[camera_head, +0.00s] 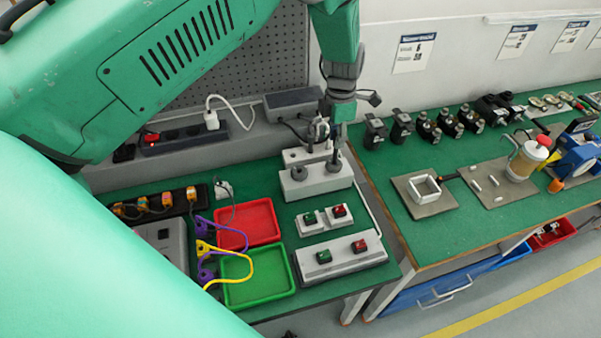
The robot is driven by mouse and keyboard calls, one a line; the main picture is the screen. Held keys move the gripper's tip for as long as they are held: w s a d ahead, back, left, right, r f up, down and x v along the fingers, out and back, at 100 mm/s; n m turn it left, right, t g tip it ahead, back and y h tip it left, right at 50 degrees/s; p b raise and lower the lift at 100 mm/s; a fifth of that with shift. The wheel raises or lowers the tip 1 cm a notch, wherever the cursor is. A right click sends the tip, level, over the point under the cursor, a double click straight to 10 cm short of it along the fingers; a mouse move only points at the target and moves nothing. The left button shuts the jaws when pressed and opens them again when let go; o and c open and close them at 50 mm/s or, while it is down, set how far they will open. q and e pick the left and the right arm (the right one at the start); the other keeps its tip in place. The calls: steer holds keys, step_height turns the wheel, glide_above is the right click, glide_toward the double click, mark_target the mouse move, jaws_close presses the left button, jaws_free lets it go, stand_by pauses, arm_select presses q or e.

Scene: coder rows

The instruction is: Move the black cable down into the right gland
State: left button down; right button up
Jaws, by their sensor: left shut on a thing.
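My left gripper (340,122) reaches down from the top of the head view, above the right end of a white gland block (316,186). It is shut on the black cable (337,146), of which only a short dark piece shows under the fingers. The block carries two dark round glands: the left gland (299,173) and the right gland (333,163). The cable's lower end is at or just above the right gland; I cannot tell whether it is inside. My right gripper is not in view.
In front of the block stand a small box with green and red buttons (325,220) and a longer one (341,257). A red tray (247,224) and a green tray (258,279) lie left. A power strip (183,135) is behind. A second green bench (480,147) stands right.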

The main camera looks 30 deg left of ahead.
mark_target(335, 153)
arm_select(q)
steer(key=shift+f, duration=0.2)
stand_by(0.4)
steer(key=shift+f+b, duration=0.75)
steer(key=shift+f, duration=0.45)
steer(key=shift+f+b, duration=0.6)
steer(key=shift+f, duration=0.3)
steer(key=shift+f, duration=0.35)
steer(key=shift+f+b, duration=0.15)
steer(key=shift+b, duration=0.15)
steer(key=c, duration=1.4)
jaws_free()
steer(key=shift+o, duration=0.2)
